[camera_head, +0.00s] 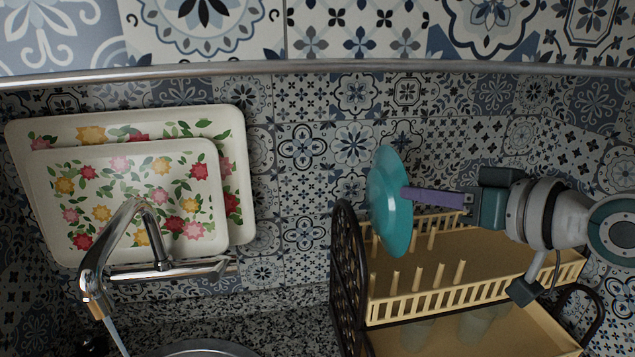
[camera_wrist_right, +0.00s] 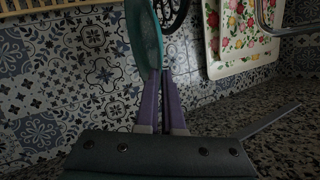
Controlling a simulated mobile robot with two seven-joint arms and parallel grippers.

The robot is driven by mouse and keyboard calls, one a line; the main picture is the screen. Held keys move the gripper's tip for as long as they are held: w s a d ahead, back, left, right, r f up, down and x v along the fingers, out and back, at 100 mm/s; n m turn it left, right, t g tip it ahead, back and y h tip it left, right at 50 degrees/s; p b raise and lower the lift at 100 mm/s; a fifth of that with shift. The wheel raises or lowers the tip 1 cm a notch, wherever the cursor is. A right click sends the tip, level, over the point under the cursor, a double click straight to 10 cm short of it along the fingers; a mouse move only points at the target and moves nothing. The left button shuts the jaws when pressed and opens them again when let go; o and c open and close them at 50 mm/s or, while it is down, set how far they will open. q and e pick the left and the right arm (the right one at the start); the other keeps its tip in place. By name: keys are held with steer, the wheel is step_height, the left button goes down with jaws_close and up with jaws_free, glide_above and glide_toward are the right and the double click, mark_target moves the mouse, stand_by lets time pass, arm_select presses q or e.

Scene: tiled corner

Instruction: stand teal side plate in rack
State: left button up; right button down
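The teal side plate (camera_head: 390,201) is held upright, tilted a little, above the left end of the rack in the head view. My right gripper (camera_head: 408,194), with purple fingers, comes in from the right and is shut on the plate's edge. The right wrist view shows the plate (camera_wrist_right: 145,35) between the fingertips of the gripper (camera_wrist_right: 160,75). The rack (camera_head: 440,302) is cream with rows of pegs on its upper tier and a dark side frame. The plate is above the pegs and appears clear of them. My left gripper is not in view.
Two floral trays (camera_head: 42,205) lean against the tiled wall at left. A chrome tap (camera_head: 157,232) and a sink rim (camera_head: 200,346) are in front of them. Glasses (camera_head: 474,326) stand on the rack's lower tier. A metal rail (camera_head: 300,67) crosses above.

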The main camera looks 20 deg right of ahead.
step_height(320, 180, down, 6)
steer(key=b, duration=0.4)
steer(key=shift+r+b, duration=0.1)
steer(key=shift+b, duration=0.25)
steer(key=shift+f+b, duration=0.55)
steer(key=shift+f, duration=0.1)
steer(key=shift+f, duration=0.4)
stand_by(0.3)
steer(key=c, duration=0.6)
jaws_free()
steer(key=shift+r, duration=0.15)
steer(key=shift+c, duration=0.2)
steer(key=shift+s+r+p, duration=0.25)
steer(key=shift+s+p, duration=0.05)
steer(key=shift+s, duration=0.15)
steer(key=p+v, duration=0.4)
steer(key=v, duration=0.2)
